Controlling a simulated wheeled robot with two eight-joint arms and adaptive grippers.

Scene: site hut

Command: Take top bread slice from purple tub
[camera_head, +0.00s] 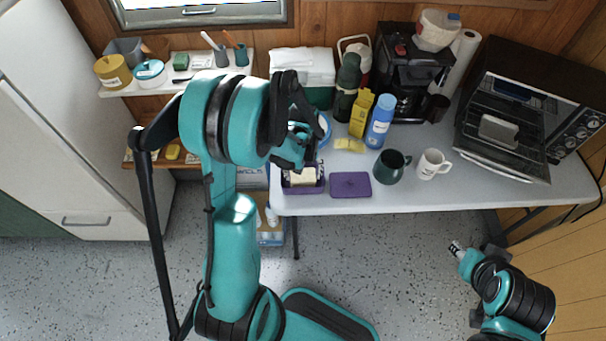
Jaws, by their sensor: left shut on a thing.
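The purple tub (321,187) stands at the front left corner of the white table. A pale bread slice (303,176) shows at its opening. My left gripper (304,165) reaches down over the tub's back part and is shut on the bread slice; its fingertips are partly hidden by its own links. I cannot tell whether the slice is clear of what lies below it. A purple lid (350,185) lies flat just right of the tub. My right gripper (456,248) is low at the right, beyond the table's front edge, too small to tell its state.
On the table (400,205) are a dark green mug (389,167), a white mug (432,164), a blue bottle (380,121), a yellow carton (361,113), a coffee maker (407,70) and an open toaster oven (508,120). A shelf (200,73) stands left. The front right table strip is clear.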

